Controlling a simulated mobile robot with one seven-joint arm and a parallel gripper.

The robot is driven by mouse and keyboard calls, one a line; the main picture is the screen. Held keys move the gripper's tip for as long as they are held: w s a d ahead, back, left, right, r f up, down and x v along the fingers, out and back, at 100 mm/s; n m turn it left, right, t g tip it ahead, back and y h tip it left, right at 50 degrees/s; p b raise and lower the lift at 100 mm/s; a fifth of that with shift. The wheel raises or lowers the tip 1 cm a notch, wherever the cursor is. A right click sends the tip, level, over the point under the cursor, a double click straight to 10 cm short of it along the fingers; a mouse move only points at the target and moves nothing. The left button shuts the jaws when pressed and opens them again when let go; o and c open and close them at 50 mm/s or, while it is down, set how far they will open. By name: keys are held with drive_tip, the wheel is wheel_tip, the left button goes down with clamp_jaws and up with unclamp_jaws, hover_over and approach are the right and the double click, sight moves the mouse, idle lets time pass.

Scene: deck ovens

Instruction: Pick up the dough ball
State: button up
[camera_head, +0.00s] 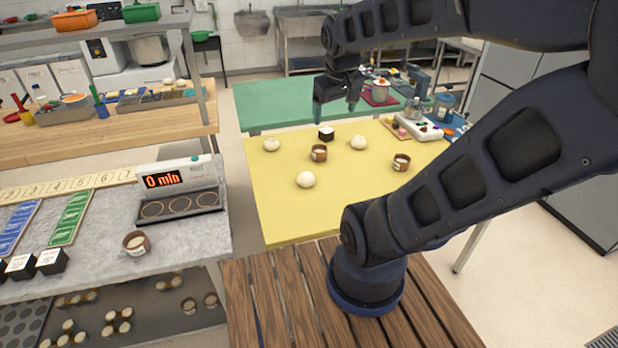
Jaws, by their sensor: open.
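Three pale, round dough balls rest on the yellow table (270,215). One dough ball (271,144) is at the back left, one (358,142) at the back right, and one (306,179) nearer the middle. The frame does not single out one of them. My gripper (335,112) points down with its fingers apart, nothing between them. In the picture it appears over the back edge of the yellow table, above the back dough balls. Its exact height and distance from them cannot be told.
Two brown cups with pale contents (319,153) (401,162) and a dark cube (326,133) stand among the dough balls. A white tray of small items (418,126) is at the table's right. A green table (290,105) lies behind. The yellow table's front left is clear.

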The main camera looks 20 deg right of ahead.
drive_tip(key=w+a+f+n+g+h, duration=0.2)
drive_tip(key=w+f+n, duration=0.5)
drive_tip(key=w+f, duration=0.35)
drive_tip(key=n+g+h, duration=0.2)
drive_tip(key=n, duration=0.7)
approach(304, 174)
drive_tip(key=x, duration=0.4)
drive_tip(key=shift+s+a+f, duration=0.1)
drive_tip(key=shift+s+f, duration=0.05)
drive_tip(key=shift+s, duration=0.05)
drive_tip(key=shift+w+x, duration=0.2)
drive_tip(key=shift+x, duration=2.85)
drive_tip(key=c, duration=1.1)
